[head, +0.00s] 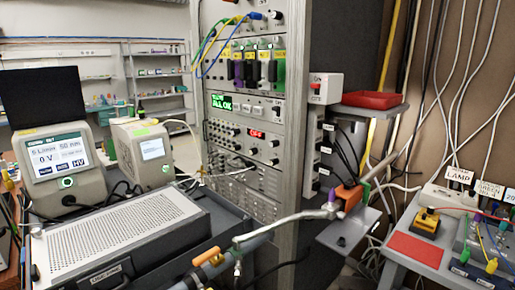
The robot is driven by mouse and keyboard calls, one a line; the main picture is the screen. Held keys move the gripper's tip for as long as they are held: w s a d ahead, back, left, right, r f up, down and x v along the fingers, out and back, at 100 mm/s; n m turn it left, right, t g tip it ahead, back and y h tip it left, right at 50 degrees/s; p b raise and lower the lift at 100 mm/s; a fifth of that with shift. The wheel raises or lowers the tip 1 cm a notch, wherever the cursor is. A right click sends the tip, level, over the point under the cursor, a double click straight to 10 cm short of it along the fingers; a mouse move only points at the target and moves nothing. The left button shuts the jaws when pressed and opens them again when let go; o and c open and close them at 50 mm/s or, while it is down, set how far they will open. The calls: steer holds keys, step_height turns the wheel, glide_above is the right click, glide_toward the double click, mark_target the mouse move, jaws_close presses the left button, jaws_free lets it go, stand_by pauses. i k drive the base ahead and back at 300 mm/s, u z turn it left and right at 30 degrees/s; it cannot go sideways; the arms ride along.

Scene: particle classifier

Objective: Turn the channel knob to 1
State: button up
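A tall grey instrument rack (297,110) stands in the middle of the head view. It holds several panels with small knobs. One panel with a small red display (256,134) has dark knobs beside it. A panel above it has a green-lit screen (222,102) and small controls. Another dark knob (276,16) sits at the rack's top right. I cannot tell which of these is the channel knob, and no knob's setting can be read at this size. My gripper is not in view.
A metal pipe with an orange fitting (209,257) crosses the foreground. A perforated grey box (120,238) stands at left, with two screened instruments (66,160) behind. A side table (412,268) with a yellow device (427,222) is at right. Loose cables hang at right.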

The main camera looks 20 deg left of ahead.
mark_target(254, 150)
steer(key=z, duration=0.6)
steer(key=k, duration=1.2)
steer(key=u, duration=0.85)
steer(key=i, duration=1)
